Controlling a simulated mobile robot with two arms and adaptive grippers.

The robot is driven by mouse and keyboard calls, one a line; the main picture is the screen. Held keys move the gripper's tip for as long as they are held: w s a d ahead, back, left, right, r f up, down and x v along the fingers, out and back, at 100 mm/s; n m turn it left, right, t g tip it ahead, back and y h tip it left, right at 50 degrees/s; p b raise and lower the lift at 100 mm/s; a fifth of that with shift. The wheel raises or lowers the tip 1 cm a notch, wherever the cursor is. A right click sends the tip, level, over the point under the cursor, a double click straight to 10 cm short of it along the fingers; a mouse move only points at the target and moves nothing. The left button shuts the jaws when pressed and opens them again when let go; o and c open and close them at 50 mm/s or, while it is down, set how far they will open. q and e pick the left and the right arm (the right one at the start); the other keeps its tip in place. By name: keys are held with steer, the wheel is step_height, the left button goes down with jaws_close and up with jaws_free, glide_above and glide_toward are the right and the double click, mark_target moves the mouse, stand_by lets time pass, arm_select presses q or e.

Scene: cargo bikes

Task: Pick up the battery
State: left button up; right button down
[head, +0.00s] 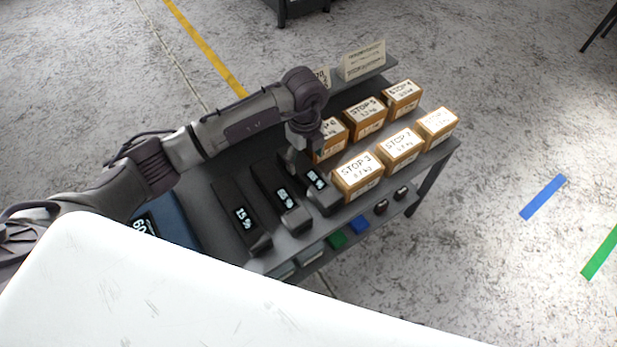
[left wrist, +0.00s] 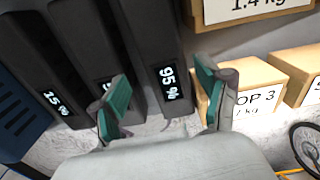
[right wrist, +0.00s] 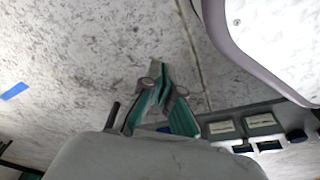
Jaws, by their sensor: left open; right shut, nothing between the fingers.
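Three dark batteries with lit displays lie side by side on the grey table. The leftmost battery (head: 241,213) reads 15 %; it also shows in the left wrist view (left wrist: 35,75). The middle battery (head: 281,198) has a display partly covered by a finger in the left wrist view. The right battery (head: 321,188) reads 95 % in the left wrist view (left wrist: 158,50). My left gripper (head: 297,160) is open over the right battery, its green-padded fingers (left wrist: 162,95) on either side of it in the picture. Contact is not visible. My right gripper (right wrist: 163,90) is shut and empty, over the floor.
Several cardboard boxes, including the STOP 3 box (head: 357,177), stand right of the batteries. A blue case (head: 172,222) is at the left. The lower shelf (right wrist: 270,115) holds small items. A white surface (head: 190,290) fills the front. Floor at right is mostly clear.

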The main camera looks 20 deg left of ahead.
mark_target(309, 171)
arm_select(q)
steer(key=shift+s+d+f+b, duration=0.1)
steer(key=shift+d+f+b, duration=0.15)
steer(key=shift+f, duration=1.25)
steer(key=shift+d+f+b, duration=0.2)
steer(key=shift+f, duration=1.25)
jaws_close()
steer(key=shift+r, duration=0.15)
arm_select(e)
steer(key=r, duration=0.1)
steer(key=w+r, duration=0.1)
steer(key=r, duration=0.1)
steer(key=shift+w+a, duration=0.1)
steer(key=shift+w, duration=0.2)
